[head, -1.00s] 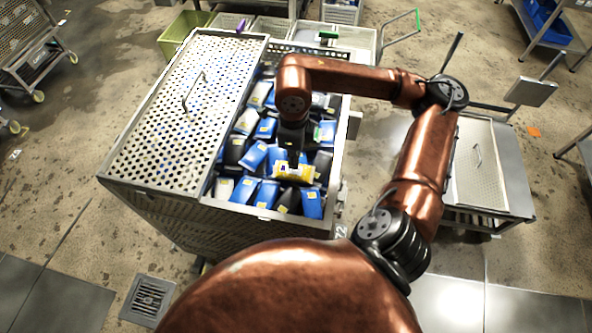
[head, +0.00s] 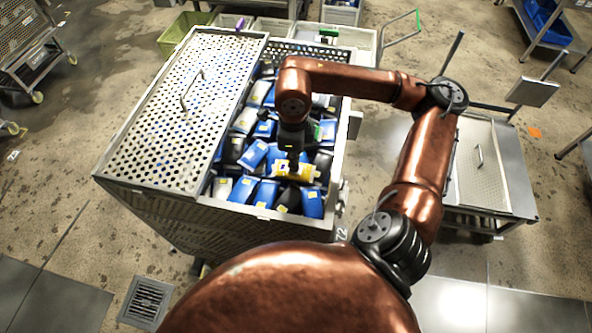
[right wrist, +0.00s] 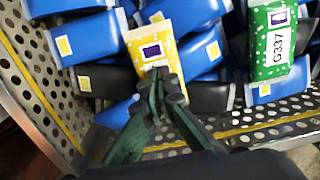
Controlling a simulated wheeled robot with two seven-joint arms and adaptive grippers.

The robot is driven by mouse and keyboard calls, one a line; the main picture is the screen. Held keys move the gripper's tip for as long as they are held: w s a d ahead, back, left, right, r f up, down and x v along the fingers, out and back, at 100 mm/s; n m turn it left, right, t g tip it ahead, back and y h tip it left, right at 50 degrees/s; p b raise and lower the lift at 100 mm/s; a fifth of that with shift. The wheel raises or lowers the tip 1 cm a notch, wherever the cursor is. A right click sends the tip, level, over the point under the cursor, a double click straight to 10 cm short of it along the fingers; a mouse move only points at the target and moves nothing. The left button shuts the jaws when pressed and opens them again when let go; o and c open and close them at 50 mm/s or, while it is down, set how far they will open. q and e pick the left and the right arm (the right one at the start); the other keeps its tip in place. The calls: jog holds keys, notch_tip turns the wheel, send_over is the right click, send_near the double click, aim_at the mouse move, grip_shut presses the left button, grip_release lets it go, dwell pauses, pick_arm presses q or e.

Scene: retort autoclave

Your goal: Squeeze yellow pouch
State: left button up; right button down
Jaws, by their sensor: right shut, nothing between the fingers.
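The yellow pouch (head: 296,170) lies on top of blue and black pouches in the metal crate. In the right wrist view the yellow pouch (right wrist: 152,45) has a dark square on a white label. My right gripper (head: 292,168) points down at it from above. In the right wrist view my right gripper (right wrist: 160,74) is shut, with its closed fingertips over the lower part of the pouch and nothing between them. The fingertips appear at or against the pouch surface; exact contact is hard to tell. My left gripper is not in view.
The perforated metal crate (head: 207,200) has its perforated lid (head: 180,110) over the left part. A green pouch marked G337 (right wrist: 275,40) lies to the right in the wrist view. A cart (head: 508,180) stands to the right. Crate walls surround the pouches closely.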

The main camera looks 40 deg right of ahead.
jog(key=shift+f+b, duration=0.2)
jog(key=shift+b, duration=0.1)
jog(key=shift+s+f, duration=0.15)
dwell(1.1)
notch_tip(320, 180, up, 2)
jog(key=shift+r+p, duration=0.1)
jog(key=shift+p, duration=0.45)
notch_tip(320, 180, up, 6)
jog(key=p, duration=0.3)
jog(key=shift+w+r, duration=0.1)
jog(key=shift+w, duration=0.1)
dwell(0.4)
